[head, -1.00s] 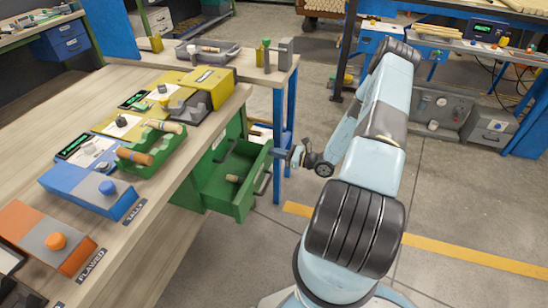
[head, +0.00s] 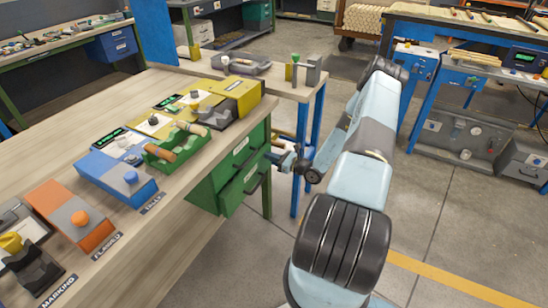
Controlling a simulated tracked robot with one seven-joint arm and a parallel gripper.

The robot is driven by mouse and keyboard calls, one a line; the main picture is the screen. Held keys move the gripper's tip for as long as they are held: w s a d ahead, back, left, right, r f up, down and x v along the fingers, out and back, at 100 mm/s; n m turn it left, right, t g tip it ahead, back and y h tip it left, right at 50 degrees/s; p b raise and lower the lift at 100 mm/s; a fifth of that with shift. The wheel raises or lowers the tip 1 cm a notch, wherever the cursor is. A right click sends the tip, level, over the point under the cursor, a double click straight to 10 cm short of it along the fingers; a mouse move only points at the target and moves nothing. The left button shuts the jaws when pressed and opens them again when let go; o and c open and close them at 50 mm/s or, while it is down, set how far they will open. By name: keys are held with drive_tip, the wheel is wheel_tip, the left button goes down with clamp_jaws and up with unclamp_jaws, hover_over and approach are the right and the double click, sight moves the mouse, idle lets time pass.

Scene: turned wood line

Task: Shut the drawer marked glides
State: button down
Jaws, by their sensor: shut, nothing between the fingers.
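A green drawer cabinet (head: 203,193) hangs under the near bench. Its lower drawer (head: 237,192) has a dark bar handle and a pale label too small to read. This drawer looks nearly in line with the upper drawer (head: 236,154); I cannot tell whether a small gap is left. I cannot read which one is marked glides. My gripper (head: 274,158) is shut and empty, at the right end of the drawer fronts. Whether it touches the lower front is unclear. The inside of the drawer is hidden.
The wooden benchtop (head: 190,210) above carries yellow, blue and orange stations and a green tray (head: 175,148) with turned pieces. A blue table leg (head: 315,150) stands just behind my gripper. The floor to the right (head: 440,215) is clear.

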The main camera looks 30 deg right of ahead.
drive_tip(key=shift+a, duration=0.1)
drive_tip(key=v, duration=1.3)
drive_tip(key=c, duration=1.7)
unclamp_jaws()
drive_tip(key=shift+s+d+f, duration=0.1)
drive_tip(key=shift+s+d, duration=0.15)
drive_tip(key=shift+s, duration=0.1)
drive_tip(key=shift+o, duration=0.9)
drive_tip(key=shift+a+f+n, duration=0.1)
drive_tip(key=shift+f+n, duration=0.1)
drive_tip(key=shift+n, duration=0.3)
drive_tip(key=o, duration=0.4)
drive_tip(key=f+n+y, duration=0.1)
drive_tip(key=n, duration=0.1)
drive_tip(key=a+f+n+y, duration=0.1)
drive_tip(key=n, duration=0.2)
drive_tip(key=s+f+n+g, duration=0.1)
drive_tip(key=n, duration=0.2)
drive_tip(key=shift+a+f+y, duration=0.2)
drive_tip(key=shift+a+y, duration=0.05)
drive_tip(key=shift+y, duration=0.15)
wheel_tip(320, 180, down, 5)
drive_tip(key=s+a+n+g+y, duration=0.3)
drive_tip(key=n+y, duration=0.1)
drive_tip(key=n, duration=1)
drive_tip(key=x, duration=1.3)
drive_tip(key=shift+w+a+f, duration=0.2)
drive_tip(key=shift+w+f, duration=0.1)
drive_tip(key=shift+w, duration=0.1)
